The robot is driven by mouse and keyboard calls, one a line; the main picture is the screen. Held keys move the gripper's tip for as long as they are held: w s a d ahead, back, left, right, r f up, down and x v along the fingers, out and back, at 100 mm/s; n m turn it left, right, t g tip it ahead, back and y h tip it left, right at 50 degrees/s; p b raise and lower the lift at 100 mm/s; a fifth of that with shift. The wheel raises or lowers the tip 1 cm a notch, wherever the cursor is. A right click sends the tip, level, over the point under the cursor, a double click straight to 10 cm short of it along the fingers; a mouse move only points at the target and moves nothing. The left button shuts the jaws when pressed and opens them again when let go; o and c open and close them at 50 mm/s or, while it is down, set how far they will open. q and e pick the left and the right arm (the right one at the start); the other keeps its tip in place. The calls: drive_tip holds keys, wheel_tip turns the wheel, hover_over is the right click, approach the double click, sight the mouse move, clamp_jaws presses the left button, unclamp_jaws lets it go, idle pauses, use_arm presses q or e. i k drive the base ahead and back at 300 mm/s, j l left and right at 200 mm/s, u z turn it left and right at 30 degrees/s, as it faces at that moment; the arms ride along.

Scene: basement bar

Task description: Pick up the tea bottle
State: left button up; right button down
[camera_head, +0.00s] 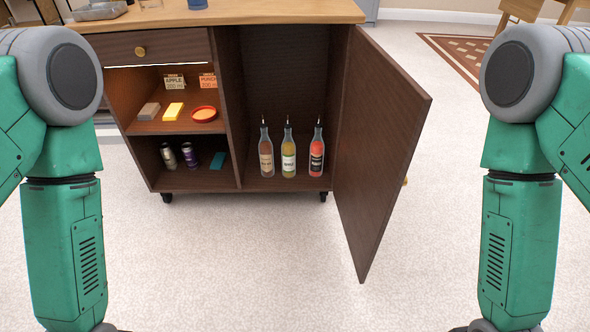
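Three bottles with thin spouts stand upright side by side on the floor of the open right compartment of a wooden cabinet. The left bottle (266,153) has a tan or orange label, the middle bottle (289,153) holds yellowish liquid behind a white label, and the right bottle (317,153) holds red liquid behind a dark label. The label print is too small for me to tell which is the tea bottle. My two arms hang at the left and right sides of the view, well apart from the bottles. Both grippers are below the picture's edge.
The cabinet door (385,140) stands open, sticking out toward me right of the bottles. Left shelves hold a red round container (204,114), a yellow block (173,111), two cans (189,155) and a teal block (219,161). The carpet (250,260) in front is clear.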

sight(266, 148)
drive_tip(key=i+l+u, duration=0.2)
drive_tip(key=i+l, duration=0.15)
drive_tip(key=l, duration=0.3)
drive_tip(key=i+l+u, duration=0.25)
drive_tip(key=l, duration=0.4)
drive_tip(key=i+l+u, duration=0.1)
drive_tip(key=l, duration=0.3)
drive_tip(key=i+l+u, duration=0.1)
drive_tip(key=i+l, duration=0.15)
drive_tip(key=l, duration=0.1)
